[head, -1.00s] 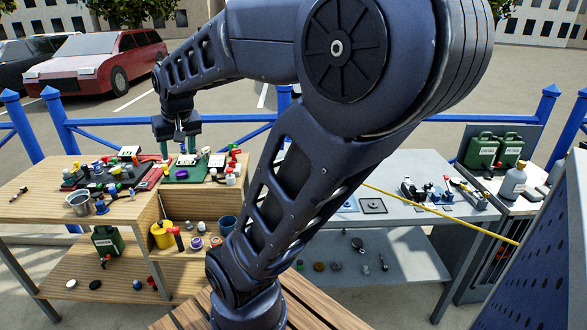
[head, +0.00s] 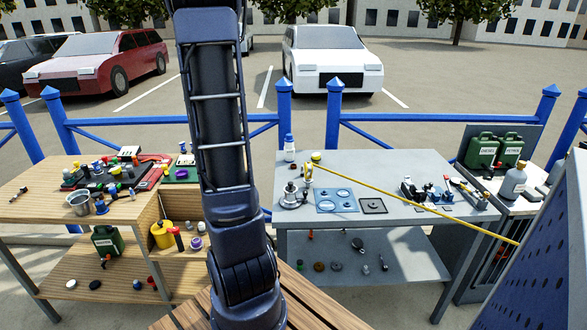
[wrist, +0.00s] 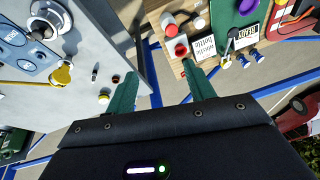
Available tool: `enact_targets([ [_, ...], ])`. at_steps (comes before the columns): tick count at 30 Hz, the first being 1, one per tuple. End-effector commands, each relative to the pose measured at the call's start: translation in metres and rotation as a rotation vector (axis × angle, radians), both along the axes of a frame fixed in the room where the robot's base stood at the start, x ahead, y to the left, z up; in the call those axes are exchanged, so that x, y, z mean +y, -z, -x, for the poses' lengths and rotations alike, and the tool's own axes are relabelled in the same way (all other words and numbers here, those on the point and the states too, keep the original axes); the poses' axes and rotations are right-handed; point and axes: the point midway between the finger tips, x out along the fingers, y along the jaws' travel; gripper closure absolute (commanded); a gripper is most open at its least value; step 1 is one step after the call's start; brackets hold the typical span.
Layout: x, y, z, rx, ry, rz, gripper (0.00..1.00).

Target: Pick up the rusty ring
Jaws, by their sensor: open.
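I cannot pick out the rusty ring for certain. A small brown round piece (head: 319,267) lies on the lower shelf of the grey table in the head view and may be it, but it is too small to tell. My gripper (wrist: 158,69) shows in the wrist view as two green fingers spread apart with nothing between them. It points down above the gap between the grey table (wrist: 118,42) and the wooden table (wrist: 190,92). The head view does not show my gripper; my arm rises out of the top of that picture.
The grey table holds a blue panel (head: 337,201), a dark square plate (head: 373,206) and a yellow line (head: 440,211) stretching right. Its lower shelf (head: 405,262) has several small parts and free room. The wooden table (head: 35,190) is crowded. A blue fence (head: 430,119) stands behind.

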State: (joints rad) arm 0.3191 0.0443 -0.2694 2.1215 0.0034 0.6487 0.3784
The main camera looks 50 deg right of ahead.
Motion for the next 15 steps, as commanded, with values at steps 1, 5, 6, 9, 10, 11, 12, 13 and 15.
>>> enact_targets([
  [1,-0.019,0.011,-0.003,0.009,0.039,0.001,0.46],
  [5,-0.066,0.035,-0.009,0.020,0.136,0.012,0.46],
  [6,-0.081,0.043,-0.010,0.023,0.166,0.017,0.46],
  [9,-0.117,0.064,-0.010,0.032,0.238,0.029,0.46],
  [10,-0.128,0.070,-0.009,0.035,0.260,0.034,0.46],
  [11,-0.139,0.077,-0.008,0.038,0.281,0.037,0.46],
  [12,-0.154,0.085,-0.007,0.041,0.309,0.043,0.46],
  [13,-0.165,0.092,-0.005,0.045,0.330,0.049,0.46],
  [15,-0.190,0.108,-0.001,0.051,0.377,0.061,0.46],
])
